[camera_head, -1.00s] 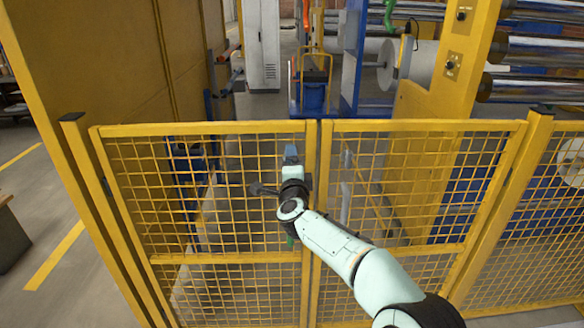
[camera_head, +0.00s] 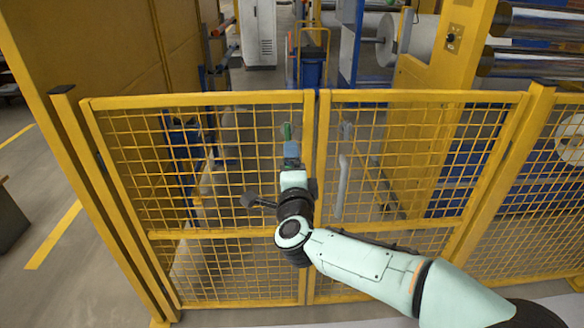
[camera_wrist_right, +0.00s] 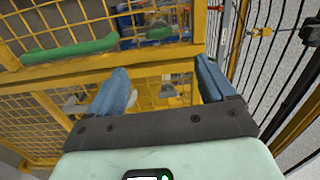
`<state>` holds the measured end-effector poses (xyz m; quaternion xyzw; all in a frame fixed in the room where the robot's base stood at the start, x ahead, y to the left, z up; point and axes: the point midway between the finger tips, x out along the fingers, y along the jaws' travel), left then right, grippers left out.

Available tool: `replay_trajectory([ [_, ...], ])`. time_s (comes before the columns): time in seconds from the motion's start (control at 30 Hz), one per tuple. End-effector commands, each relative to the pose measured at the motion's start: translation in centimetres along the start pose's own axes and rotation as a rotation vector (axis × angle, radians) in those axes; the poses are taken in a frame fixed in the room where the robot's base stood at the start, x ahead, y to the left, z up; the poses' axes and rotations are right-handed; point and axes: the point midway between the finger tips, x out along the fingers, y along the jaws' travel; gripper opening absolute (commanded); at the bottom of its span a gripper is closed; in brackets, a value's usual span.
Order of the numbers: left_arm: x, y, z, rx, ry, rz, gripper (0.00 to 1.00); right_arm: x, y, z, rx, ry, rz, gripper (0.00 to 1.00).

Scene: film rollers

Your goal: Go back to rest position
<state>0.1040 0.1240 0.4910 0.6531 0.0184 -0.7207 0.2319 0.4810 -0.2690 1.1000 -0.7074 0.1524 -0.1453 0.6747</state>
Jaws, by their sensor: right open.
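My right arm comes in from the lower right in the head view. Its gripper (camera_head: 291,150) is in front of the closed yellow mesh gate (camera_head: 240,236), near the middle posts. In the right wrist view, the two blue fingers of my right gripper (camera_wrist_right: 164,88) are spread apart with nothing between them. Beyond them are the yellow frame bars and mesh. In the head view I cannot tell whether the gripper touches the mesh. My left gripper is not in view.
Yellow posts stand at the left (camera_head: 105,200) and right (camera_head: 503,195) of the gate. Film rollers (camera_head: 540,25) and a blue cart (camera_head: 311,68) are behind it. Green bars (camera_wrist_right: 72,50) show in the wrist view. Grey floor with a yellow line lies at the left.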

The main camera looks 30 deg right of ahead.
Motion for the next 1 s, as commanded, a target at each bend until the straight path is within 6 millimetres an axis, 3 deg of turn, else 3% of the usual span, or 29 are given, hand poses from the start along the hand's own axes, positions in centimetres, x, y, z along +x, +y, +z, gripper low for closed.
replay_trajectory([
  [0.47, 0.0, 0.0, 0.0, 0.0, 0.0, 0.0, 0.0, -0.1, 0.0, 0.0, 0.0, 0.0, 0.001, 0.83],
  [0.57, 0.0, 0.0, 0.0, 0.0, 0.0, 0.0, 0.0, 0.1, 1.2, 0.5, -0.029, -0.01, 0.016, 0.83],
  [0.67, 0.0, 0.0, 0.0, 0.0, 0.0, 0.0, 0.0, 0.6, 5.0, 1.8, -0.121, -0.048, 0.063, 0.83],
  [0.77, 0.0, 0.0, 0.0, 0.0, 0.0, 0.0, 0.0, 0.8, 11.4, 3.6, -0.269, -0.119, 0.145, 0.83],
  [0.87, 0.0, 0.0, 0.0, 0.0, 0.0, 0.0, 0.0, 0.2, 19.1, 5.0, -0.428, -0.215, 0.244, 0.83],
  [1.0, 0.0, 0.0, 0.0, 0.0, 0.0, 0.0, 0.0, -2.4, 29.6, 6.0, -0.622, -0.369, 0.387, 0.83],
])
